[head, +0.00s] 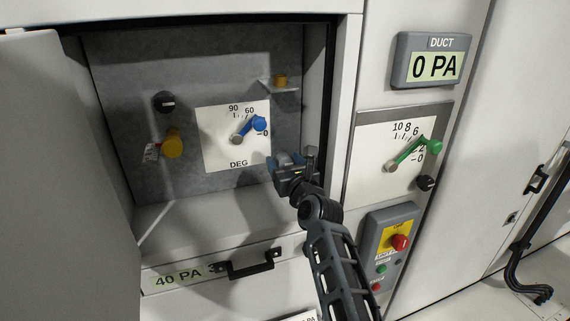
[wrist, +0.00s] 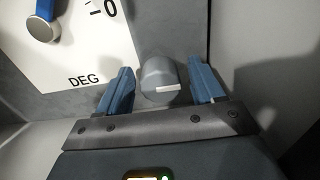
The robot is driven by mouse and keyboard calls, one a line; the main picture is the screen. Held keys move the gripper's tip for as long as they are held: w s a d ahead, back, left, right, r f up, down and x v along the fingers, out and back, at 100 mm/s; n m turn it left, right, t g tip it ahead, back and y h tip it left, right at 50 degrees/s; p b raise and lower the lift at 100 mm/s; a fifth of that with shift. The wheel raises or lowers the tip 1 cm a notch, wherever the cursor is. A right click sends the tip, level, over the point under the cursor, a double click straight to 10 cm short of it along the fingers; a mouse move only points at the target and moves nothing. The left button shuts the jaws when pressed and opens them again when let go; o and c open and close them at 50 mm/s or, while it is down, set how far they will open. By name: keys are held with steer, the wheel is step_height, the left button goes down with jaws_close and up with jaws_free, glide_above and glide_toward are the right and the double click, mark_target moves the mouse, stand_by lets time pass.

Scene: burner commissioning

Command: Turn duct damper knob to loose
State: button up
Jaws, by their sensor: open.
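A round grey knob (wrist: 158,80) with a white pointer mark is on the back panel of the open cabinet, right of the DEG dial. Its mark points right in the wrist view. My gripper (wrist: 161,72) is open, with its blue fingers on either side of the knob and a gap on both sides. In the head view my gripper (head: 293,164) is at the panel's lower right and mostly hides this knob. A black knob (head: 426,183) sits below the green lever (head: 415,154) on the right-hand scale. No loose marking is readable.
The DEG dial plate (head: 215,150) with a blue lever (head: 252,127) is left of my gripper. A black knob (head: 164,101) and yellow knob (head: 172,145) are farther left. The cabinet's right wall is close by. The DUCT display (head: 433,66) reads 0 PA.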

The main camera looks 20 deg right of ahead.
steer(key=c, duration=1.1)
steer(key=shift+o, duration=0.2)
steer(key=shift+n, duration=0.3)
steer(key=n+p, duration=0.1)
steer(key=n, duration=0.2)
steer(key=shift+n, duration=0.3)
steer(key=n, duration=0.4)
steer(key=shift+n, duration=0.3)
steer(key=n, duration=0.4)
steer(key=shift+a+n, duration=0.1)
steer(key=shift+n, duration=0.2)
steer(key=shift+f+n+b, duration=0.1)
steer(key=shift+n+b, duration=0.2)
steer(key=shift+n, duration=2)
